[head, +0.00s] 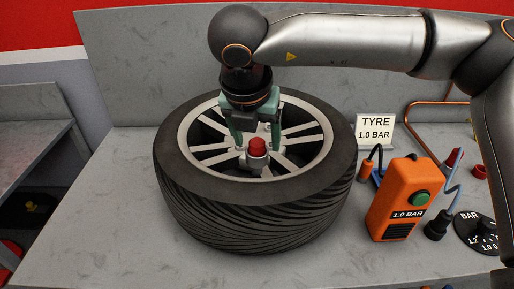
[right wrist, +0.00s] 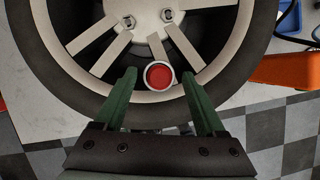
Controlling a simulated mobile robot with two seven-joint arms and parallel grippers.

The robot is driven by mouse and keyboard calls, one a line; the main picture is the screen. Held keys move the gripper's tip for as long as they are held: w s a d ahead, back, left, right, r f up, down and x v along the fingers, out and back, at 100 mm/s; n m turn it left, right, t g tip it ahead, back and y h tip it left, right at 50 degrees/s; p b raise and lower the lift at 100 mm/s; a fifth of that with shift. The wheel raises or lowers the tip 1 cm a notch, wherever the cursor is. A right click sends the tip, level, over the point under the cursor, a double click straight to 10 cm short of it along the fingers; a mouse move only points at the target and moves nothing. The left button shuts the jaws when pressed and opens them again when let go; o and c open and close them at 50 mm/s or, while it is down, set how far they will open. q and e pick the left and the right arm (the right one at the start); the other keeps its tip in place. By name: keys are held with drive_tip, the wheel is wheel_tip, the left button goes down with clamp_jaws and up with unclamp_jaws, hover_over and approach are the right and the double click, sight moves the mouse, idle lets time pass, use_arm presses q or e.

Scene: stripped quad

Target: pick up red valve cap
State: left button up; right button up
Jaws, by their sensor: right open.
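The red valve cap (head: 258,147) sits upright on a pale fitting at the near part of the wheel's hub area, inside the tyre (head: 245,225), which lies flat on the bench. In the right wrist view the cap (right wrist: 159,76) is a red disc with a pale ring around it, just beyond and between the fingertips. My right gripper (head: 256,140) reaches down from above with green fingers spread, one to each side of the cap. It is open and empty; in the right wrist view the fingers (right wrist: 159,82) stand apart from the cap. My left gripper is not in view.
An orange pump box (head: 393,200) with a green button stands right of the tyre, with cables nearby. A sign (head: 375,130) reads "TYRE 1.0 BAR". A black dial (head: 477,232) and a small red cup (head: 479,172) are at the right. The bench's front left is clear.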

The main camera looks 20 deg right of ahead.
clamp_jaws()
idle(0.5)
drive_tip(key=shift+r, duration=0.1)
